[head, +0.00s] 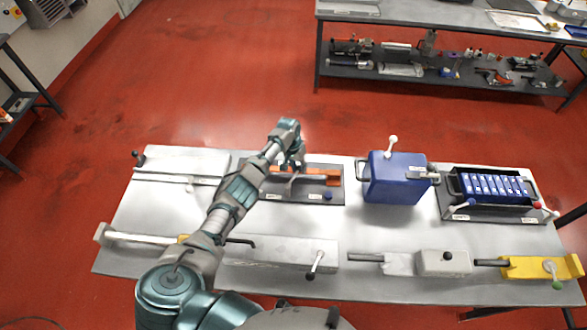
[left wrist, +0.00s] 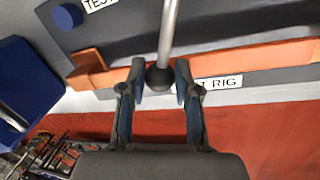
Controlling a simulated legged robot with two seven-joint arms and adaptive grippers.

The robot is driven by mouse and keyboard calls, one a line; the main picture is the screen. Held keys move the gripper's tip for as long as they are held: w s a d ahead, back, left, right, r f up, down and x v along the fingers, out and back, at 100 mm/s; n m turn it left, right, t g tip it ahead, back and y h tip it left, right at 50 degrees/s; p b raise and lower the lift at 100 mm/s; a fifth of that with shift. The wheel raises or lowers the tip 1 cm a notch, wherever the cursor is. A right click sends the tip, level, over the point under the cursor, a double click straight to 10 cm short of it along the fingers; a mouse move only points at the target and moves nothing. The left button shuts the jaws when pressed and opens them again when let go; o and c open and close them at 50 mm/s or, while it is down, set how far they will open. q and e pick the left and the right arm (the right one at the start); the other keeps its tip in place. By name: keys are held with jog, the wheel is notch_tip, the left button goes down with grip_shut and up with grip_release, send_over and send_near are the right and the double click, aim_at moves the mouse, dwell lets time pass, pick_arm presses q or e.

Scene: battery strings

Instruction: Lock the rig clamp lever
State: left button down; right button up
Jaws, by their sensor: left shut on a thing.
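The test rig is a dark grey plate (head: 335,198) with orange rails (head: 333,175), near the back middle of the table. In the left wrist view the rig clamp lever (left wrist: 169,35) is a grey metal rod ending in a dark ball knob (left wrist: 158,78). My left gripper (head: 295,165) is over the rig, partly hidden by its own arm. In the left wrist view its two fingers (left wrist: 159,82) are shut on the ball knob, one on each side. The orange rail (left wrist: 250,62) and a "TEST RIG" label lie behind the fingers. My right gripper is not in view.
A blue box (head: 398,180) with a white-knobbed lever stands right of the rig, and a tray of blue batteries (head: 490,205) is beyond it. A long grey fixture (head: 285,252) and a yellow fixture (head: 540,267) lie along the front.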

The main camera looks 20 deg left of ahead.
pick_arm(q)
jog(key=shift+w+a+r, duration=0.25)
jog(key=shift+w+r, duration=0.05)
jog(key=shift+r, duration=0.05)
jog(key=c, duration=1)
grip_release()
jog(key=shift+o, duration=0.9)
jog(key=shift+a+f, duration=0.1)
jog(key=shift+s+f, duration=0.1)
jog(key=shift+f, duration=0.05)
jog(key=shift+a, duration=0.1)
notch_tip(320, 180, up, 12)
jog(key=a, duration=0.2)
jog(key=shift+a+f, duration=0.2)
jog(key=shift+a, duration=0.1)
jog(key=shift+s+d+f, duration=0.1)
jog(key=shift+d, duration=0.05)
